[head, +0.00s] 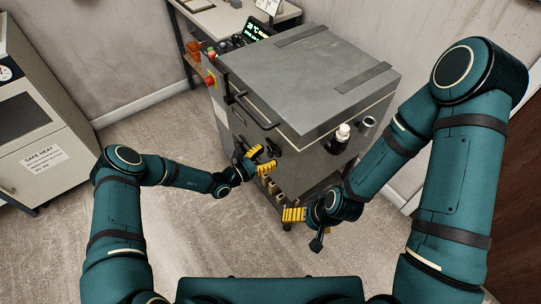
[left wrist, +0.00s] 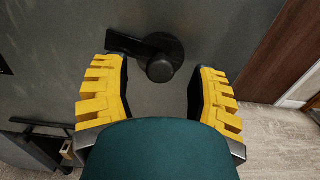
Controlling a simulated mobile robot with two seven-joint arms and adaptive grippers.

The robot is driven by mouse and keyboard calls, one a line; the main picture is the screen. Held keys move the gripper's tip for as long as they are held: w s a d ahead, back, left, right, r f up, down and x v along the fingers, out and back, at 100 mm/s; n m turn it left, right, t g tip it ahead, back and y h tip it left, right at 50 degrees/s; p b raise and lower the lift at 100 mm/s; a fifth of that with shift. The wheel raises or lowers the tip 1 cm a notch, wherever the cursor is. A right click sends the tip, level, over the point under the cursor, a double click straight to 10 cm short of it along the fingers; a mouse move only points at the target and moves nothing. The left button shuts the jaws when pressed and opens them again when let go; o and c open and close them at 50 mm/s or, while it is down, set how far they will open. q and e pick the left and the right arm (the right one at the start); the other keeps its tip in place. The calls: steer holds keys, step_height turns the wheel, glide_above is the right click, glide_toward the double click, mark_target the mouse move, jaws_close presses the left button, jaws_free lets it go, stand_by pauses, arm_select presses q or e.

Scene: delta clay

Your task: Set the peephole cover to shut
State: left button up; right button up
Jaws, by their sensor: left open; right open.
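The peephole cover (left wrist: 161,52) is a black round piece with a flat arm reaching left and a raised round knob, on the grey front of the kiln (head: 310,75). My left gripper (head: 262,161) is open at the kiln front. In the left wrist view its yellow fingers (left wrist: 157,80) stand apart, one on each side of the knob and a little below it; I cannot tell if they touch it. In the head view the left gripper and arm partly hide that area. My right gripper (head: 294,214) is open and empty, low near the kiln's lower front corner.
The kiln has a black bar handle (head: 250,108) and a control box with a lit display (head: 252,32). A white bottle-like part (head: 343,131) is at its right side. A beige cabinet (head: 35,120) stands at left, a table (head: 225,18) behind. The floor between is clear.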

arm_select(q)
steer(key=shift+x, duration=0.95)
jaws_close()
